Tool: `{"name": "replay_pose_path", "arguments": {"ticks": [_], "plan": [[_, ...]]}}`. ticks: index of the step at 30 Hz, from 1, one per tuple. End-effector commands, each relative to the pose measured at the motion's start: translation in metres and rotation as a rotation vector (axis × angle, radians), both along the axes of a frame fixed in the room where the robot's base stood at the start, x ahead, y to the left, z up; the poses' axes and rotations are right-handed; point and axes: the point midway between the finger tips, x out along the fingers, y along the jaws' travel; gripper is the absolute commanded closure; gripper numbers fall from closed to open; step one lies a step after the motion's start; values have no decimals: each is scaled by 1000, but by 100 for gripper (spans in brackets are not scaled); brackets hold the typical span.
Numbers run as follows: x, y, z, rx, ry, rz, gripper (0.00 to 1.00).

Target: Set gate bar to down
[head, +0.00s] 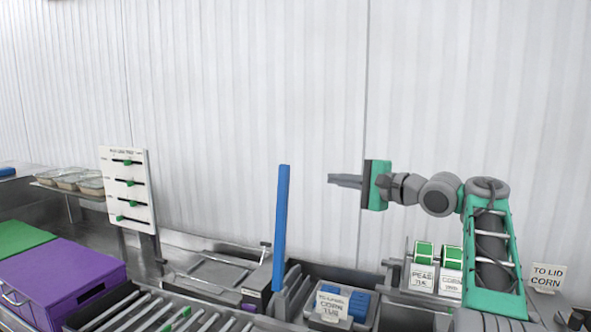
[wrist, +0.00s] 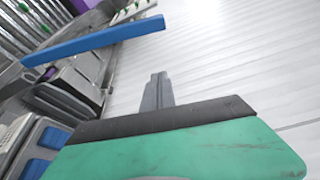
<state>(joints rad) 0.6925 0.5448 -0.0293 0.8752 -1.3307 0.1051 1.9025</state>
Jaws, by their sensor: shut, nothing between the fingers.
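The gate bar (head: 281,228) is a long blue bar standing nearly upright in the head view, its foot by the grey machine at the end of the roller conveyor. The bar also shows in the wrist view (wrist: 95,42), crossing the upper left. My gripper (head: 331,180) is at the right of the bar's upper part, pointing left, with a visible gap between in the head view. Its fingers are shut and empty; they also show in the wrist view (wrist: 156,78), apart from the bar in the picture.
A roller conveyor (head: 155,315) runs along the front left beside a purple box (head: 70,275). A white slider board (head: 127,190) stands at left. The wall behind is bare.

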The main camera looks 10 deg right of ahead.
Motion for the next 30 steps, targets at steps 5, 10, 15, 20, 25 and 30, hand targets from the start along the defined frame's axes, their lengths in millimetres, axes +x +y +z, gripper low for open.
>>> {"name": "replay_pose_path", "arguments": {"ticks": [5, 10, 15, 20, 25, 30], "plan": [[14, 22, 1, 13, 2, 27, 100], [42, 50, 0, 11, 2, 35, 100], [69, 68, -1, 11, 2, 32, 100], [71, 82, -5, 7, 0, 27, 100], [54, 92, 0, 9, 1, 27, 100], [47, 96, 2, 9, 2, 26, 100]]}}
